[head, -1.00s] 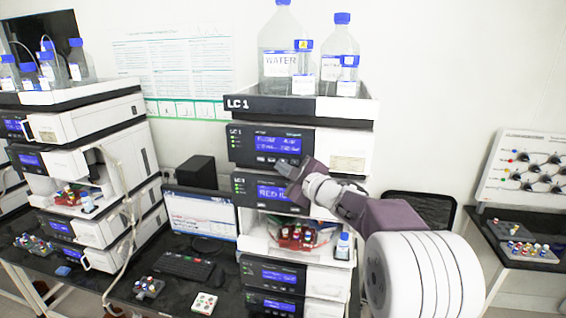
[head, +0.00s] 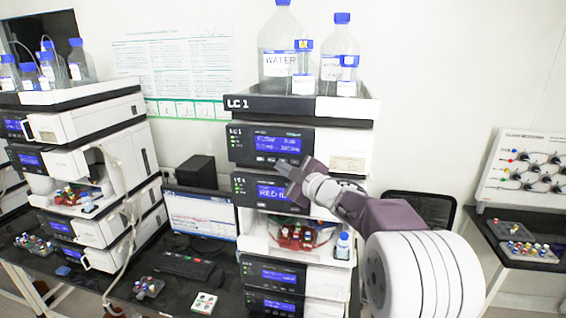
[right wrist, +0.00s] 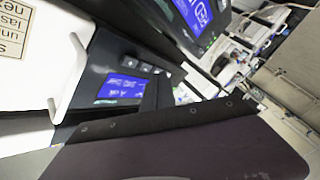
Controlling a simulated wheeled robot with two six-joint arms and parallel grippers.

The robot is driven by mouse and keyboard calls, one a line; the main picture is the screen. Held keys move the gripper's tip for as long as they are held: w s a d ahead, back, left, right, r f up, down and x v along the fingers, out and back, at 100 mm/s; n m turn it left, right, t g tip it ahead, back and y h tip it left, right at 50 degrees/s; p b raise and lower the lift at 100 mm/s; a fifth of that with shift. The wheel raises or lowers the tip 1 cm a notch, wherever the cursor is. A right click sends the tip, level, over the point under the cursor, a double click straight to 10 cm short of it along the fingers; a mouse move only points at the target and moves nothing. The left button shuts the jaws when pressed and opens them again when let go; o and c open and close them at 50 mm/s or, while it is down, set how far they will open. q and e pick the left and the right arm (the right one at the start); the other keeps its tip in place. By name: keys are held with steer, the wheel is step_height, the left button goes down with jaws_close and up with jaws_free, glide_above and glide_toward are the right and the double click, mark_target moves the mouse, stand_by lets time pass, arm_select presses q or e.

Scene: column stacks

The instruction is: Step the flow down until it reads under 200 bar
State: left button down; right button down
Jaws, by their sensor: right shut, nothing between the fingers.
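The pump module (head: 238,147) of the LC 1 stack shows a blue display (head: 278,144) with a line starting "FLOW" and a second line below; the digits are too blurred to read. A row of small buttons (head: 262,159) sits under the display. My right gripper (head: 281,167) is shut and empty, its tips at the right part of that row; I cannot tell whether they touch a button. In the right wrist view the gripper (right wrist: 185,115) fills the lower part, near a panel with a blue display (right wrist: 122,90) and buttons (right wrist: 131,64). My left gripper is not in view.
Bottles, one labelled WATER (head: 279,62), stand in the tray (head: 270,104) on top. Below the pump is a module with another blue display (head: 272,191), then an open bay with vials (head: 297,236). A monitor (head: 200,212) and keyboard (head: 187,266) stand left; a second stack (head: 100,160) is further left.

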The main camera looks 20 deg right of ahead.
steer(key=shift+w+d, duration=0.1)
steer(key=shift+w, duration=0.05)
stand_by(0.4)
steer(key=shift+w+d, duration=0.15)
steer(key=shift+w, duration=0.1)
steer(key=shift+w+d+p, duration=0.2)
steer(key=shift+w+p, duration=0.1)
steer(key=shift+p, duration=0.15)
stand_by(0.6)
stand_by(0.3)
steer(key=shift+s+a+b, duration=0.35)
steer(key=shift+s+a, duration=0.1)
steer(key=shift+s, duration=0.25)
steer(key=shift+s+a, duration=0.1)
steer(key=s+a, duration=0.1)
steer(key=s+b, duration=0.1)
steer(key=s+a, duration=0.1)
steer(key=s, duration=0.1)
steer(key=shift+a+b, duration=0.3)
